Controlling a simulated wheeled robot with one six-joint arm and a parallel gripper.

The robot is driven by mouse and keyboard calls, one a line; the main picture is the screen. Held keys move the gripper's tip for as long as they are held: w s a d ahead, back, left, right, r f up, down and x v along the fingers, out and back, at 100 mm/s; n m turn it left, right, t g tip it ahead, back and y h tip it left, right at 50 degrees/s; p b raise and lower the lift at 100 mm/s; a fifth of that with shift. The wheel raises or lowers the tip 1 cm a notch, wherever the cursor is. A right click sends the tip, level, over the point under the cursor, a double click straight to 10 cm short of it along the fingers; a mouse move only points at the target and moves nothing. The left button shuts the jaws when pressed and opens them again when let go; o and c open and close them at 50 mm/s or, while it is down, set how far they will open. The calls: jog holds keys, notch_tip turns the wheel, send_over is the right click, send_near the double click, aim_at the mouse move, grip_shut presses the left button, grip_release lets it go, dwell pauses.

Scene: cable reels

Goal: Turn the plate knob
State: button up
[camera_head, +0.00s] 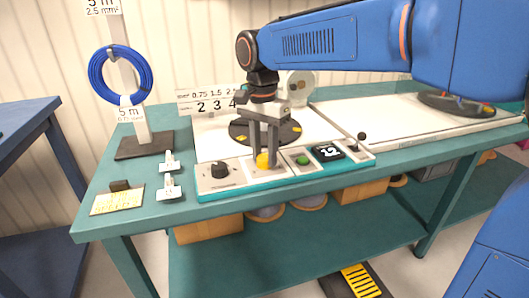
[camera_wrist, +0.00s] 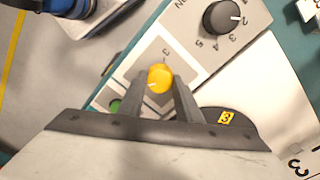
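A round yellow knob (camera_head: 263,160) with a white pointer line sits on the control panel along the table's front edge. It also shows in the wrist view (camera_wrist: 160,79). My gripper (camera_head: 265,155) points down over it, one finger on each side. In the wrist view the fingertips (camera_wrist: 160,84) close in against the knob's sides, with no clear gap showing. A black dial (camera_head: 219,170) with numbers around it sits to the left on the same panel. A dark round plate (camera_head: 240,132) lies just behind my gripper, partly hidden by it.
A green button (camera_head: 302,160), a small display (camera_head: 327,152) and a black-tipped lever (camera_head: 360,140) are right of the knob. A stand with a blue cable coil (camera_head: 98,78) rises at left. White tags (camera_head: 169,187) and a yellow card (camera_head: 118,202) lie front left.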

jog(key=shift+n, duration=0.4)
jog(key=n, duration=0.5)
jog(key=shift+n, duration=0.3)
jog(key=n, duration=0.7)
jog(key=shift+s+a, duration=0.1)
jog(key=n, duration=0.5)
jog(key=shift+n+t, duration=0.3)
jog(key=n, duration=0.4)
jog(key=shift+n, duration=0.4)
jog(key=o, duration=1)
jog(key=shift+o, duration=0.2)
